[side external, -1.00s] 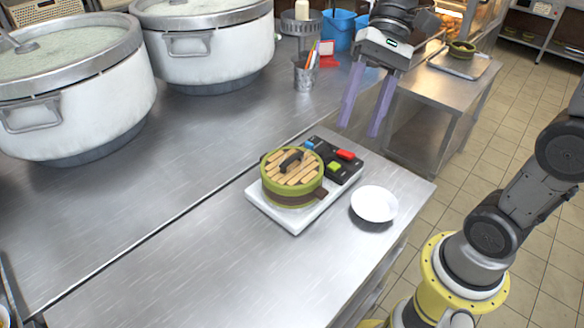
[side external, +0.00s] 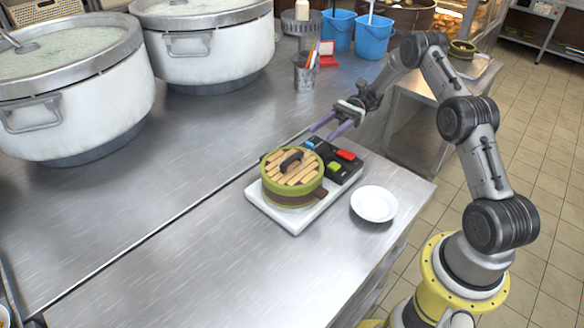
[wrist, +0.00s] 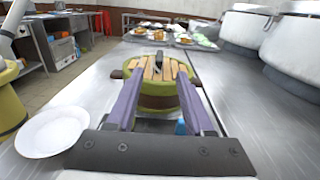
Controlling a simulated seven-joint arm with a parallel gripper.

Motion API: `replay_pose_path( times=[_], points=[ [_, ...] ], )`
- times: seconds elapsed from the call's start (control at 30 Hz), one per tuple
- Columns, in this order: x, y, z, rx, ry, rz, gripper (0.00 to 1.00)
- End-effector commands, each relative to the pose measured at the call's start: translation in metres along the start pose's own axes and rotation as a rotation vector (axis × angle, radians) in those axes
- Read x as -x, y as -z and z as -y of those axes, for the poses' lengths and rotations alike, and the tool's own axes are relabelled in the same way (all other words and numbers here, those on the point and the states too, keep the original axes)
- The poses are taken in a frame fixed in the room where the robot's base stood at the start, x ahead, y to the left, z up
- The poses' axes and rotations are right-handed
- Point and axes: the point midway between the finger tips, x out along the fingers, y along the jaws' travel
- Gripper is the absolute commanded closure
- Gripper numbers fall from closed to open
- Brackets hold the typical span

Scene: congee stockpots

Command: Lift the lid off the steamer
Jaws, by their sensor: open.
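The steamer (side external: 291,192) is a round green container with a brown band, standing on a white scale-like base (side external: 298,222). Its lid (side external: 305,172) of light wooden slats sits on top, with a dark handle (side external: 291,160) across the middle. In the wrist view, the steamer (wrist: 158,102) is straight ahead, with the lid (wrist: 150,70) and upright handle (wrist: 159,58) seen between my fingers. My gripper (side external: 328,128) is open and empty, behind the steamer in the side view and apart from it. Its purple fingers also show in the wrist view (wrist: 158,105).
A white plate (side external: 374,204) lies right of the steamer. A dark panel with coloured buttons (side external: 335,161) adjoins the base behind it. Two large stockpots (side external: 208,48) stand at the back left. A cup of pens (side external: 305,74) stands behind. The counter's front left is clear.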

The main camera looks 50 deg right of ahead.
Motion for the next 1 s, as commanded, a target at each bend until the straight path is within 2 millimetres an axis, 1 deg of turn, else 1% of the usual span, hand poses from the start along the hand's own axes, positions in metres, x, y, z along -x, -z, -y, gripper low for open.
replay_pose_path(
  times=[0.03,0.1,0.17,0.4,0.5,0.6,0.77,0.87,1.0],
  points=[
    [0.003,0.006,-0.002,-0.011,0.010,0.008,0.47],
    [0.004,0.007,-0.003,-0.016,0.020,0.011,0.47],
    [-0.002,0.006,-0.003,-0.014,0.020,0.011,0.47],
    [-0.047,0.006,-0.003,-0.016,0.015,0.010,0.47],
    [-0.063,0.005,-0.002,-0.014,0.017,0.009,0.47],
    [-0.073,0.006,-0.002,-0.014,0.018,0.008,0.47],
    [-0.082,0.006,-0.002,-0.014,0.018,0.009,0.47],
    [-0.094,0.007,-0.002,-0.015,0.016,0.008,0.47],
    [-0.115,0.007,-0.001,-0.014,0.015,0.009,0.47]
  ],
)
